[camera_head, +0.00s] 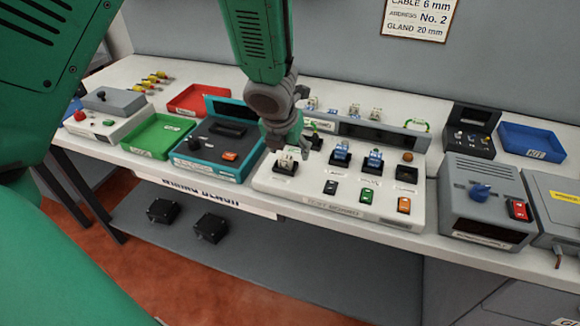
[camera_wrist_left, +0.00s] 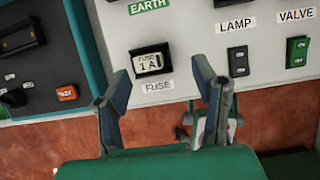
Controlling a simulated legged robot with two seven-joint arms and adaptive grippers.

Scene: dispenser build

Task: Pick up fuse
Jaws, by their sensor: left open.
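The fuse (camera_wrist_left: 151,63) is a pale block marked 1 A, seated in a black holder above a FUSE label in the left wrist view. In the head view it is the pale piece (camera_head: 286,161) on a black base at the left front of the white test board (camera_head: 330,206). My left gripper (camera_head: 291,143) hangs right over that corner of the board. In the left wrist view its two fingers (camera_wrist_left: 160,92) are spread, with nothing between the tips, and the fuse shows beyond them. My right gripper is not in view.
Other blue and pale pieces (camera_head: 341,151) stand to the right on the board. A teal-framed unit (camera_head: 215,147) and a green tray (camera_head: 157,136) are to the left. A grey box with a blue knob (camera_head: 483,195) and a blue tray (camera_head: 531,141) are to the right.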

